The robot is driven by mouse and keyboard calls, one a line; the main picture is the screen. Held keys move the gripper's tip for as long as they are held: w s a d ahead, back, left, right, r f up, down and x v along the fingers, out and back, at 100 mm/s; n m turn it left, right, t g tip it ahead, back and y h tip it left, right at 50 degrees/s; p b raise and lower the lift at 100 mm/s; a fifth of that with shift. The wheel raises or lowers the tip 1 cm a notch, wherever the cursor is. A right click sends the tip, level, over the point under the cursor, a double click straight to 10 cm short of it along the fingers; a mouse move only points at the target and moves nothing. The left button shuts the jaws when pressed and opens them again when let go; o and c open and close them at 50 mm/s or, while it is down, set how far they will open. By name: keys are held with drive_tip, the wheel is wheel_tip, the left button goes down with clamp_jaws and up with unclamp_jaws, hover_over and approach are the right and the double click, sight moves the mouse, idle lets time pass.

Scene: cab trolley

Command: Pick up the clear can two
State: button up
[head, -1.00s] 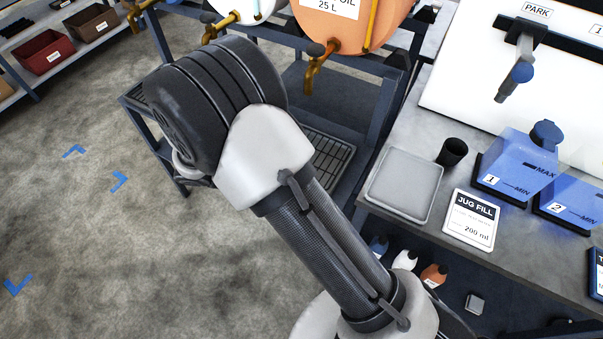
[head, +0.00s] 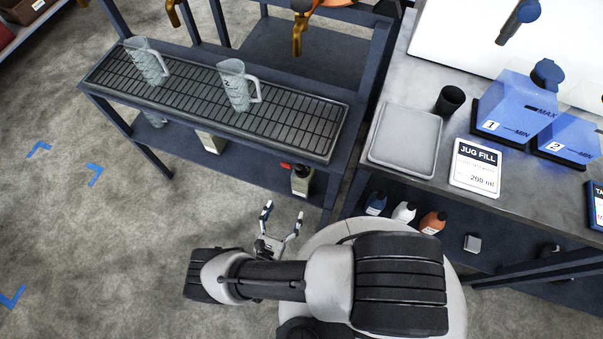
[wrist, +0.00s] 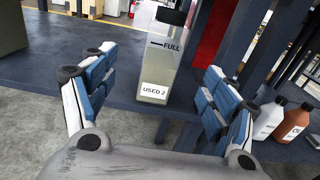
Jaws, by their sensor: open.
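The clear can (wrist: 158,62) labelled "USED 2" stands upright on the lower shelf (wrist: 112,82) in the wrist view. My gripper (head: 284,212) is open and empty in front of the shelf, pointing at the can. In the wrist view its blue-padded fingers appear on either side of the can, apart from it.
Two clear jugs (head: 147,62) (head: 236,86) stand on the grated tray (head: 190,98) above. A second pale can (head: 211,141) stands further left on the lower shelf. Blue, white and orange bottles (head: 404,212) stand on the shelf to the right. The floor at left is clear.

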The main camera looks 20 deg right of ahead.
sight(297, 184)
drive_tip(key=x, duration=1.2)
drive_tip(key=shift+d+f, duration=0.1)
drive_tip(key=x, duration=0.2)
drive_tip(key=b+x, duration=0.1)
drive_tip(key=x, duration=0.2)
drive_tip(key=shift+s+d+f+b, duration=0.15)
drive_tip(key=shift+d+f+b, duration=0.1)
drive_tip(key=shift+d+b, duration=0.1)
drive_tip(key=shift+c, duration=0.2)
drive_tip(key=c, duration=1.5)
drive_tip(key=shift+c, duration=1)
drive_tip(key=shift+r, duration=0.15)
